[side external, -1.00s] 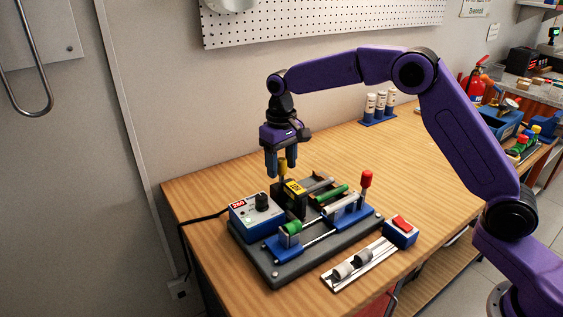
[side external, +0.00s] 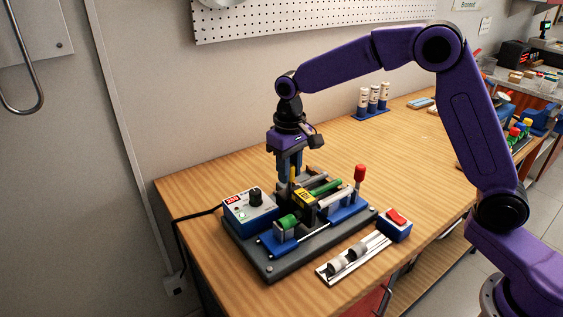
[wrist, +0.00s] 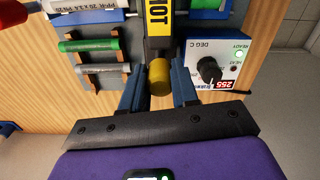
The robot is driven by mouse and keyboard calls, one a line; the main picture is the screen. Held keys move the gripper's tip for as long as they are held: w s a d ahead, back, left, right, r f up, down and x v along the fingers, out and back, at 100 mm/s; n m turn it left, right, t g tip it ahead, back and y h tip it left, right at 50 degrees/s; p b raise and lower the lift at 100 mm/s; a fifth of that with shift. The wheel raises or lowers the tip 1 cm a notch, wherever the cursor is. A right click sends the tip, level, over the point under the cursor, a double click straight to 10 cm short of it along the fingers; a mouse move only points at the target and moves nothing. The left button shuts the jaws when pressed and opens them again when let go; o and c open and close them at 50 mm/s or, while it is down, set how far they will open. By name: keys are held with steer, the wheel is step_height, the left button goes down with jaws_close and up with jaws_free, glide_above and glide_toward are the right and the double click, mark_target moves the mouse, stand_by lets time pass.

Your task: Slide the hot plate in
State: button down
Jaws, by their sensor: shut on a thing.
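The hot plate is a black block with a yellow HOT label (side external: 305,195) and an upright yellow handle (side external: 292,174). It stands between the blue holder with the green fitting (side external: 288,221) at front left and the blue carriage with the grey pipe (side external: 337,197) at right. My gripper (side external: 291,179) points down and is shut on the yellow handle. In the wrist view the handle (wrist: 158,78) sits between both blue fingers, with the HOT label (wrist: 159,20) just beyond. The fingers partly hide the plate's rear in the side view.
The control box (side external: 249,207) with a 255 readout and a green READY light stands left of the plate. A red-knobbed lever (side external: 360,174) rises at right.

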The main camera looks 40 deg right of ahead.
steer(key=shift+s, duration=0.55)
steer(key=c, duration=0.8)
jaws_free()
steer(key=shift+c, duration=0.2)
steer(key=shift+r, duration=0.5)
step_height(320, 180, up, 16)
steer(key=shift+r, duration=0.2)
steer(key=shift+s+a, duration=0.15)
